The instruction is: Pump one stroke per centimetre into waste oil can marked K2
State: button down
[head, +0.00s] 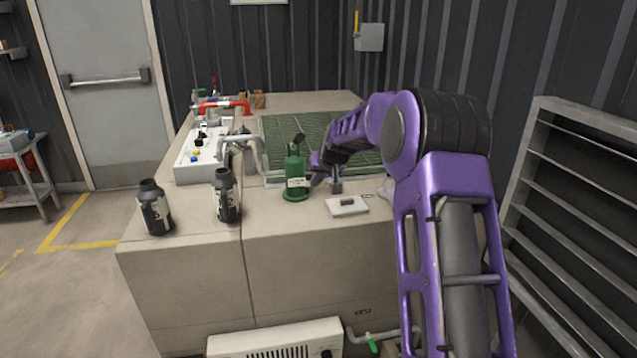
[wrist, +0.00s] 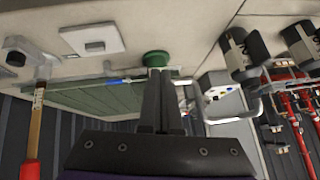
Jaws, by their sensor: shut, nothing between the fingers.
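A green hand pump (head: 295,172) with a dark handle on top stands upright near the front of the bench. Its green base (wrist: 155,58) shows in the wrist view behind my fingers, which hide most of the rest. Two black cans stand left of the pump, a nearer-left one (head: 155,207) and a second one (head: 227,196). Both carry white markings that I cannot read surely, so I cannot tell which is K2. My gripper (head: 314,173) is beside the pump's right side, shut and empty; its dark fingers (wrist: 160,100) show in the wrist view. I cannot tell whether they touch the pump.
A white plate (head: 347,206) with a dark piece lies right of the pump. A green grate (head: 290,135), grey pipe (head: 250,139) and white panel with coloured buttons (head: 197,165) are behind and left. Metal shelving (head: 565,190) stands at the right.

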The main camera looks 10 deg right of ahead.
jog(key=shift+s+d+r, duration=0.1)
jog(key=shift+s+r, duration=0.2)
jog(key=shift+s, duration=0.55)
